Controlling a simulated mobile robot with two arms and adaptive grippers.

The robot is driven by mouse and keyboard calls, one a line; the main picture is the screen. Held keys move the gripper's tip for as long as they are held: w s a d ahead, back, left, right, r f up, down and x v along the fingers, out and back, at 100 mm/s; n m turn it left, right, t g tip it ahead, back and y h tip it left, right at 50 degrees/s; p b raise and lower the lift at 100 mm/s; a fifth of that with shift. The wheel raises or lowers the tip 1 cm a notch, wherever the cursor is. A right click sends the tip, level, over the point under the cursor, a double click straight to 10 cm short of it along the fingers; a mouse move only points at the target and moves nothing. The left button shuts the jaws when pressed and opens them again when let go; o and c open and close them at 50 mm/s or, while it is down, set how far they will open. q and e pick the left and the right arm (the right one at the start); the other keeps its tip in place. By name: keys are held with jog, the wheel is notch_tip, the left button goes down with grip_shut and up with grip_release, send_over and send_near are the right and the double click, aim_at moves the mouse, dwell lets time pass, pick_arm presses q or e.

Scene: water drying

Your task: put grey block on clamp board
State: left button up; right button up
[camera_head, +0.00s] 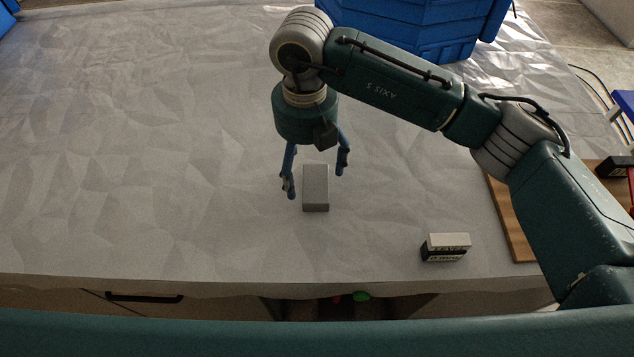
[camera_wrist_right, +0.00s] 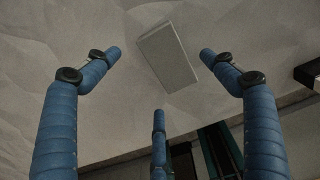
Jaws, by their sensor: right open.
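The grey block (camera_head: 316,188) lies on the crumpled grey sheet near the middle of the head view. In the right wrist view, the block (camera_wrist_right: 167,57) shows as a pale tilted rectangle beyond the fingertips. My right gripper (camera_head: 316,182) is open and points down over the block, with fingers on either side of it in the picture; I see no contact. In the right wrist view, its three blue fingers (camera_wrist_right: 160,65) are spread and empty. A wooden board (camera_head: 511,222), perhaps the clamp board, lies at the right, largely hidden by my right arm. My left gripper is not in view.
A small black and white box (camera_head: 446,248) stands between the block and the board. Blue bins (camera_head: 420,30) stand at the back. A dark item (camera_head: 607,166) sits at the far right. The sheet's left side is clear.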

aim_at(310, 182)
jog(key=f+p, duration=0.1)
jog(key=f, duration=0.1)
jog(key=f+p, duration=0.1)
jog(key=f, duration=0.1)
jog(key=shift+s+d+f+p, duration=0.15)
jog(key=shift+d+f+p, duration=0.05)
jog(key=shift+f+p, duration=0.2)
jog(key=shift+f, duration=0.35)
jog(key=c, duration=1.4)
jog(key=shift+r, duration=0.2)
notch_tip(310, 182, up, 19)
jog(key=b, duration=0.5)
jog(key=s+d+f+m, duration=0.3)
jog(key=d+m, duration=0.3)
jog(key=m, duration=0.6)
jog(key=s+d+f+m, duration=0.3)
jog(key=d+f+m, duration=0.2)
jog(key=m, duration=0.7)
jog(key=s+d+f+m, duration=0.3)
jog(key=d+m, duration=0.6)
jog(key=m, duration=0.3)
jog(key=shift+s+f, duration=0.4)
jog(key=shift+f, duration=0.1)
